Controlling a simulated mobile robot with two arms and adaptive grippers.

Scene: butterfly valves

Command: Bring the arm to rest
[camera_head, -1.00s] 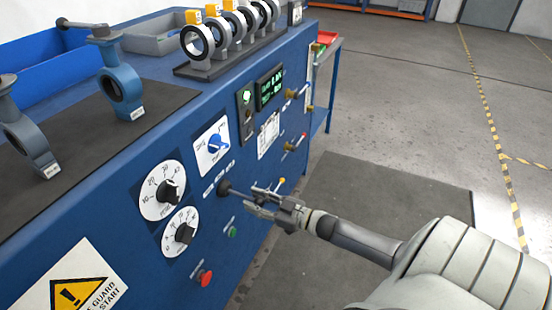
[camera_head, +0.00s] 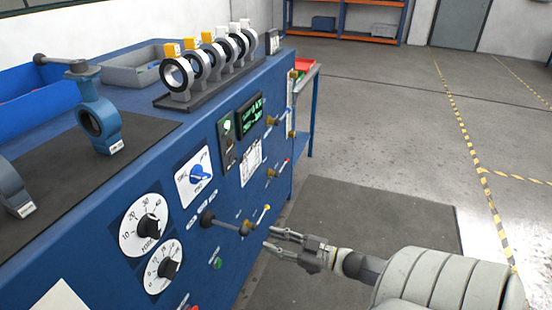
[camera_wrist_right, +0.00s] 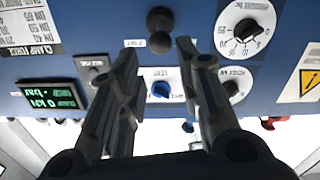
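My right gripper (camera_head: 271,239) reaches in from the lower right and stands in front of the blue test bench's front panel (camera_head: 222,262). Its two fingers are apart with nothing between them. In the right wrist view the gripper (camera_wrist_right: 157,52) is also open and empty, with the fingers pointing at the panel. A lever with a black ball knob (camera_head: 208,218) sticks out of the panel, to the left of my fingertips and apart from them. The black knob also shows in the right wrist view (camera_wrist_right: 160,18), beyond the fingertips. My left gripper is not in view.
The panel carries two round dials (camera_head: 146,225), a blue selector knob (camera_head: 197,174), a green-lit display (camera_head: 249,116) and small yellow-tipped levers (camera_head: 266,209). Ring-shaped valves (camera_head: 178,74) stand in a rack on the bench top. Open floor with a dark mat (camera_head: 370,215) lies right.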

